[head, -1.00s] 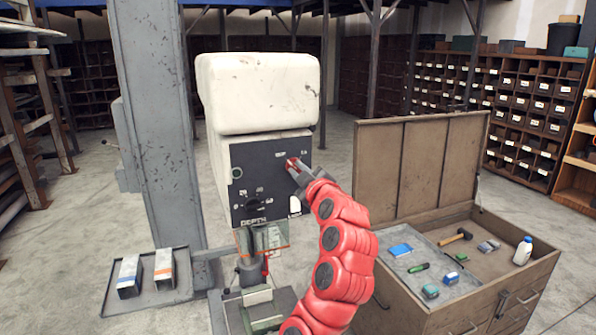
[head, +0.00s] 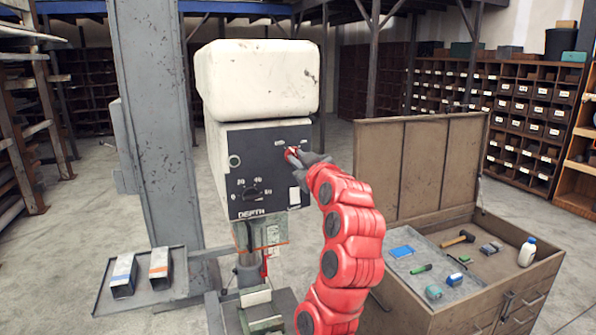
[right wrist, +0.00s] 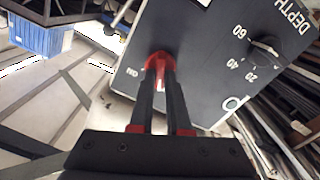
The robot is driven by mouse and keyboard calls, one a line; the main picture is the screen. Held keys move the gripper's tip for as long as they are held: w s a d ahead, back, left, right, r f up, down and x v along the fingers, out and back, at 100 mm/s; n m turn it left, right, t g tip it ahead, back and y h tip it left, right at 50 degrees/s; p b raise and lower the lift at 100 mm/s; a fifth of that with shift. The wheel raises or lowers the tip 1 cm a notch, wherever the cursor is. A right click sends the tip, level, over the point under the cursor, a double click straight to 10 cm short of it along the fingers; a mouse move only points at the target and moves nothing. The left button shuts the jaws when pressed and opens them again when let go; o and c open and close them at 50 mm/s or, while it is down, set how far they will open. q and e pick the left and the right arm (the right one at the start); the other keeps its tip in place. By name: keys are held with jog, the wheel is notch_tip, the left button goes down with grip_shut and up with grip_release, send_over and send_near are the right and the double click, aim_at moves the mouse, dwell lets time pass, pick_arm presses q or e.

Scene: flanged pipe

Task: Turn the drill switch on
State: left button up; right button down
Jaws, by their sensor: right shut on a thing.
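The drill's dark front panel (head: 262,180) faces me under a worn cream housing (head: 258,80). The red drill switch (head: 291,153) is at the panel's upper right. My right gripper (head: 297,156) reaches it from the right, its red arm bending up from below. In the right wrist view the two dark fingers (right wrist: 162,80) are shut on the red switch (right wrist: 158,60), with an "ON" label beside it. The fingers partly cover the switch, so its exact position is unclear. My left gripper is not in view.
A depth dial (head: 251,193) and a white rocker (head: 294,196) sit lower on the panel. A grey column (head: 160,130) stands to the left. An open wooden tool chest (head: 415,180) stands close to the right of my arm.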

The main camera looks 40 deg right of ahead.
jog(key=m, duration=0.3)
jog(key=shift+f, duration=0.1)
jog(key=m, duration=0.3)
jog(key=shift+d+p, duration=0.15)
jog(key=shift+p, duration=0.2)
jog(key=shift+d+m+p, duration=0.15)
jog(key=shift+m+p, duration=1.3)
jog(key=shift+m, duration=2.45)
jog(key=c, duration=0.9)
grip_release()
jog(key=shift+s, duration=0.1)
